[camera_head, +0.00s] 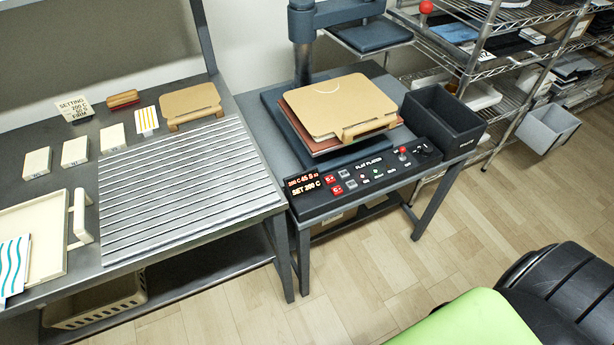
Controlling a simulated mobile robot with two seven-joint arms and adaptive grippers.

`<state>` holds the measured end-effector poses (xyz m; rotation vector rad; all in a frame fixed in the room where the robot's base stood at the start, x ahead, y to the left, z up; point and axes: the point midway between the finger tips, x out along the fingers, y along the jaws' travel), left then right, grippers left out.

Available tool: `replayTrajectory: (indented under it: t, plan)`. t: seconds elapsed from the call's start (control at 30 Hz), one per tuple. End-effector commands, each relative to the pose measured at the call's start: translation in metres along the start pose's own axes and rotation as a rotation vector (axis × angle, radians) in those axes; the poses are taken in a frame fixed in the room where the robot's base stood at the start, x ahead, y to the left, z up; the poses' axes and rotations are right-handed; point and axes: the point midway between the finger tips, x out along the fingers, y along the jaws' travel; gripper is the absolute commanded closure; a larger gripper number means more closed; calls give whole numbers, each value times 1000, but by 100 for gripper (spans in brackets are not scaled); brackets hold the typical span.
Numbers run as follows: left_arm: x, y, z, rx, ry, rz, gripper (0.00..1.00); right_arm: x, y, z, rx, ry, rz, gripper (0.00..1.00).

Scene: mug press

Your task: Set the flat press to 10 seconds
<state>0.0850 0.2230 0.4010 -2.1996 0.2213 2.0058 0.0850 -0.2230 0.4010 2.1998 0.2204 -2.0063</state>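The flat press (279,118) stands on the right-hand table, with a tan board on a reddish-brown layer on its dark base. Its upper plate (369,35) is swung away at the back. The black control panel (353,187) runs along the front. Its display (304,185) has small red digits that seem to read 200 C 45 S, with white text like SET 200 C below. Small red and grey buttons (331,181) sit right of the display, then small lights and a red-topped knob (402,151). Neither gripper is in view.
A black bin (443,122) stands right of the press. The left table holds a ribbed metal plate (180,180), white boxes (75,152), a tray (32,237) and a setting card (75,108). Wire shelves (500,70) stand at the right. The floor (450,260) before the press is clear.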

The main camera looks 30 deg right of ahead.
Motion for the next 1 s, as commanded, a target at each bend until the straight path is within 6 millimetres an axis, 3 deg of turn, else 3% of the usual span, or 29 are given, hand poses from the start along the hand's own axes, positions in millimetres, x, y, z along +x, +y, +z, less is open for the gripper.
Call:
replayTrajectory:
  t: [0.17,0.27,1.0]
  plan:
    - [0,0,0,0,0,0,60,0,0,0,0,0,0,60]
    - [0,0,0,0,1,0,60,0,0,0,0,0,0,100]
    - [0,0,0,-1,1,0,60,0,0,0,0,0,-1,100]
